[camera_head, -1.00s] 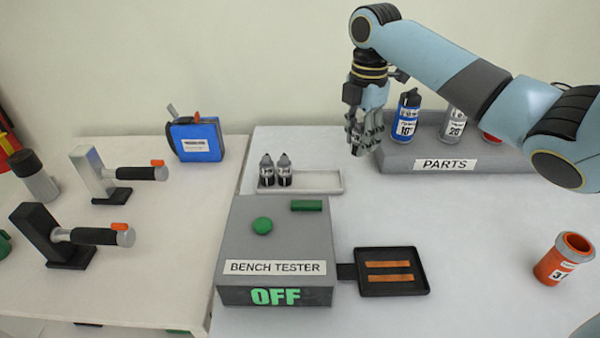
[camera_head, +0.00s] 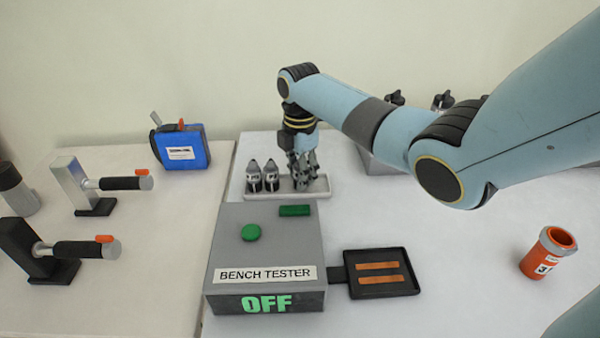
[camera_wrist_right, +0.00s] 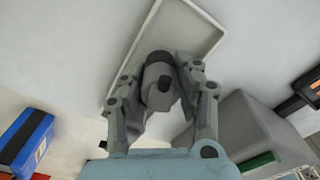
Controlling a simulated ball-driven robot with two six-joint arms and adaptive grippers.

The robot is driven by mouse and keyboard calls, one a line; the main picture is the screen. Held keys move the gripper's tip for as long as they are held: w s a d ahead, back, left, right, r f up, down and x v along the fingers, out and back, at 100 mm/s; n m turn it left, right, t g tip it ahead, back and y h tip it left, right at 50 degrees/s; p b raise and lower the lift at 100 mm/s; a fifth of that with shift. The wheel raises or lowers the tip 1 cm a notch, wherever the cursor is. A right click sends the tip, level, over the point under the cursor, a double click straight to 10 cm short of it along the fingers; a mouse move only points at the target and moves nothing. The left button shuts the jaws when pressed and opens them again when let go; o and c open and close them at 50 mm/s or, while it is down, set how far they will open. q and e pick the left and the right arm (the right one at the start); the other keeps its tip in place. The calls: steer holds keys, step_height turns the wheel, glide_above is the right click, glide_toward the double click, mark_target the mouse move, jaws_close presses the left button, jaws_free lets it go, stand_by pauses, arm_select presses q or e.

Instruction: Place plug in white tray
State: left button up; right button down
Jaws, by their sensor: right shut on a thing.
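The white tray (camera_head: 322,187) is behind the bench tester, and its rim also shows in the right wrist view (camera_wrist_right: 207,20). Two grey and black plugs (camera_head: 262,177) stand upright at its left end. My right gripper (camera_head: 303,180) points down over the tray's right part, close to these plugs. In the right wrist view it is shut on a grey plug (camera_wrist_right: 160,88) between its fingers. In the head view the fingers mostly hide this plug. I cannot tell whether it touches the tray floor. My left gripper is out of view.
The grey bench tester (camera_head: 230,240) reads OFF, with a black plate (camera_head: 405,262) at its right. The parts bin (camera_head: 378,165) is mostly behind my right arm. An orange cup (camera_head: 546,252) stands at the right. Two handled fixtures and a blue case (camera_head: 181,148) are at the left.

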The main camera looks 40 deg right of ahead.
steer(key=shift+f, duration=0.15)
steer(key=c, duration=0.9)
jaws_free()
steer(key=shift+c, duration=0.2)
step_height(320, 180, up, 12)
steer(key=shift+r, duration=0.2)
steer(key=shift+f, duration=0.1)
